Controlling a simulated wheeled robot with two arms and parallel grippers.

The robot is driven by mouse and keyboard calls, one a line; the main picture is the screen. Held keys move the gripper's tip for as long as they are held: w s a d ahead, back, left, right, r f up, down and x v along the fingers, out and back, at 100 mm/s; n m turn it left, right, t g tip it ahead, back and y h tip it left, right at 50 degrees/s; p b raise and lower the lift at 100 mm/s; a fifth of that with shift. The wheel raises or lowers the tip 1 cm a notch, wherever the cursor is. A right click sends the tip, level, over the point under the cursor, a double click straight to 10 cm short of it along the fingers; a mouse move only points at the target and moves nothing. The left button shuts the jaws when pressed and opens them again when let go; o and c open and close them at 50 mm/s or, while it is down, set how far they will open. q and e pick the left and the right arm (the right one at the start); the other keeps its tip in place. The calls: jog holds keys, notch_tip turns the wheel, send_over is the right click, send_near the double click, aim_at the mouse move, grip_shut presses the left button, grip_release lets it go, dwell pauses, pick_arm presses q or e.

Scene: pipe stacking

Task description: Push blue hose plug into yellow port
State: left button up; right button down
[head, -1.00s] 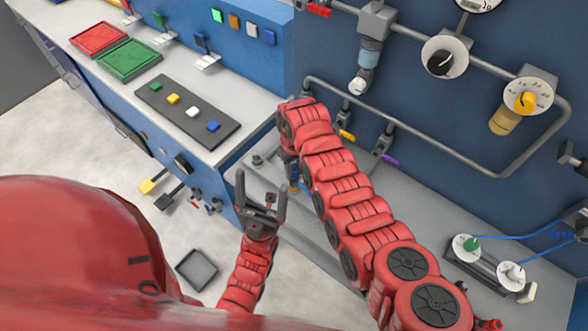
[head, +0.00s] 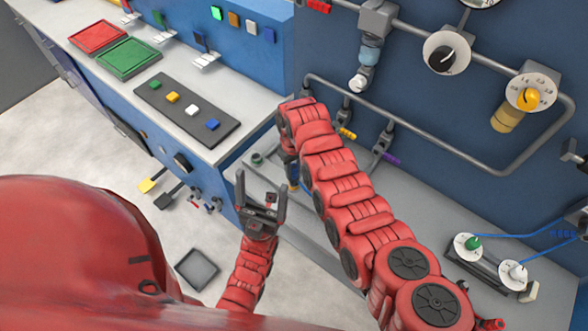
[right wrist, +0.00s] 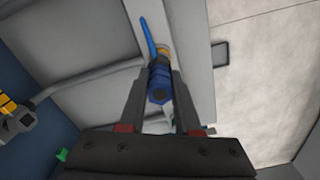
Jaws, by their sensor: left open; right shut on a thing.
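The blue hose plug (right wrist: 158,82) is held between the two fingers of my right gripper (right wrist: 157,74) in the right wrist view. A blue hose (right wrist: 147,36) runs up from it. A yellow ring (right wrist: 163,52), which may be the yellow port, shows just behind the plug. I cannot tell how far the plug is in it, or whether they only touch. In the head view my right arm mostly hides that gripper; a bit of blue and yellow shows by its end. My left gripper (head: 262,201) is open and empty, left of it.
A grey pipe (head: 440,148) runs along the blue wall, with yellow and purple-tipped fittings under it. A grey ledge (head: 425,205) lies below. A workbench with red and green trays (head: 128,59) stands at left. A grey tray (head: 197,268) lies on the floor.

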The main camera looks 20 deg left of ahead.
jog(key=shift+f+b, duration=0.65)
jog(key=shift+f, duration=0.15)
jog(key=c, duration=0.5)
grip_release()
jog(key=shift+w+r+b, duration=0.1)
jog(key=shift+r+b, duration=0.2)
jog(key=shift+r, duration=0.55)
notch_tip(320, 180, up, 7)
jog(key=shift+f+b, duration=0.2)
jog(key=shift+b, duration=0.95)
notch_tip(320, 180, up, 3)
jog(key=shift+d+r+p, duration=0.1)
jog(key=shift+r+p, duration=0.05)
jog(key=shift+p, duration=0.6)
jog(key=shift+r+b, duration=0.35)
jog(key=shift+r, duration=2.55)
